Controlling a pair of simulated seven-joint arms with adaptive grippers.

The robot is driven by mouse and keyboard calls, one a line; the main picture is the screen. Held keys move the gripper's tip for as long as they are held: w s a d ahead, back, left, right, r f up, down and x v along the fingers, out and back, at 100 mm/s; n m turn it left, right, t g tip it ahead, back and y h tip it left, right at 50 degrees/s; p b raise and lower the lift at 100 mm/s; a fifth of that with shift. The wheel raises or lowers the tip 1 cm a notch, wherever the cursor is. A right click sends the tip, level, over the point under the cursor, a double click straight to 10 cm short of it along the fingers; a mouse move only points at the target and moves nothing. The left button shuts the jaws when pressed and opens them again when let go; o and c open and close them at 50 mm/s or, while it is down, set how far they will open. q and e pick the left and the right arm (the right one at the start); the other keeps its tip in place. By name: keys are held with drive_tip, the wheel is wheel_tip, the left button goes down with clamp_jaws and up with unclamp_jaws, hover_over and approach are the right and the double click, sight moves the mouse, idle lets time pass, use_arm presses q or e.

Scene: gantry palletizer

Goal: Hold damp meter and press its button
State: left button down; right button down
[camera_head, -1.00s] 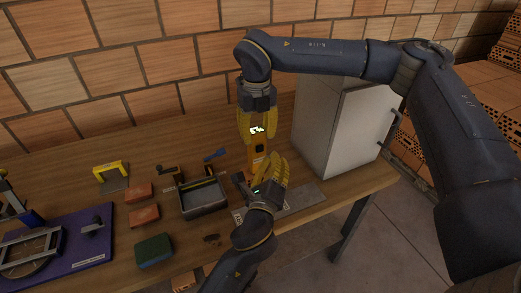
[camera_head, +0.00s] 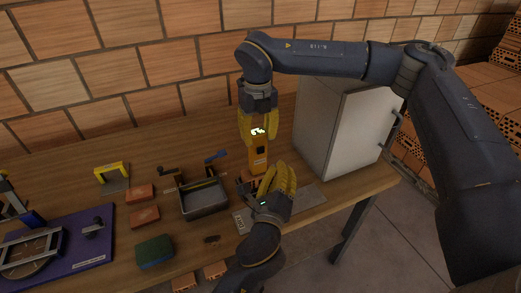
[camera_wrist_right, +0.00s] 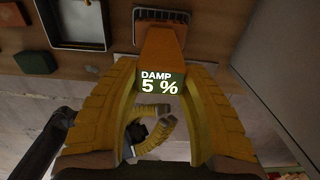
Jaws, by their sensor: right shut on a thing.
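The orange damp meter (camera_head: 258,158) is upright above the table, with its lit display between the yellow fingers of my right gripper (camera_head: 258,134). That gripper is shut on it from above. In the right wrist view the damp meter (camera_wrist_right: 161,52) shows "DAMP 5 %" between the fingers. Its button cannot be made out. My left gripper (camera_head: 280,178) is just below and right of the meter in the head view, apparently holding nothing. Its yellow fingers also show in the right wrist view (camera_wrist_right: 165,122), beyond the display; their opening is unclear.
A grey tray (camera_head: 207,212) stands left of the grippers, with red bricks (camera_head: 141,193) and a green sponge-like block (camera_head: 154,250) further left. A white cabinet (camera_head: 345,130) stands close on the right. A flat grey plate (camera_head: 308,199) lies under my left gripper.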

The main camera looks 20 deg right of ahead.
drive_tip(key=c, duration=0.7)
unclamp_jaws()
drive_tip(key=shift+o, duration=0.2)
drive_tip(key=shift+r, duration=0.1)
